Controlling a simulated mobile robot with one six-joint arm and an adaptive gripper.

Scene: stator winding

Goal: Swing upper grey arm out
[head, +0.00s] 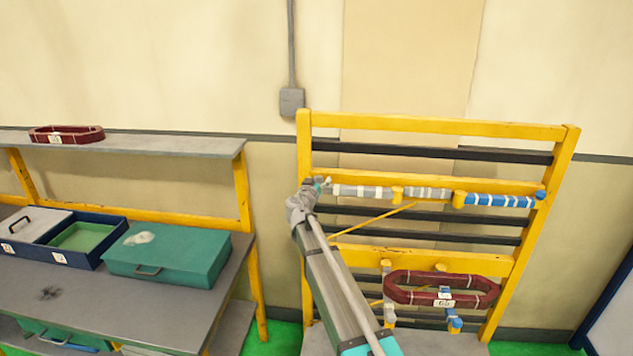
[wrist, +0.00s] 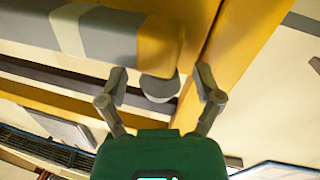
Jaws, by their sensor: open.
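The upper grey arm (head: 372,191), a grey bar with white bands, lies flat along the upper rail of the yellow rack (head: 435,122). My gripper (head: 320,184) is at its left end in the head view. In the wrist view the grey arm (wrist: 112,30) ends in a yellow section with a round grey knob (wrist: 160,87). My gripper (wrist: 160,72) is open there, one finger on each side of the knob. A gap shows beside the right finger; whether the left finger touches is unclear.
The upper blue arm (head: 500,200) lies along the same rail at the right. Below, a dark red coil (head: 405,295) hangs near the lower grey arm (head: 387,270) and the lower blue arm (head: 454,322). A workbench (head: 120,305) with a green case (head: 168,250) stands left.

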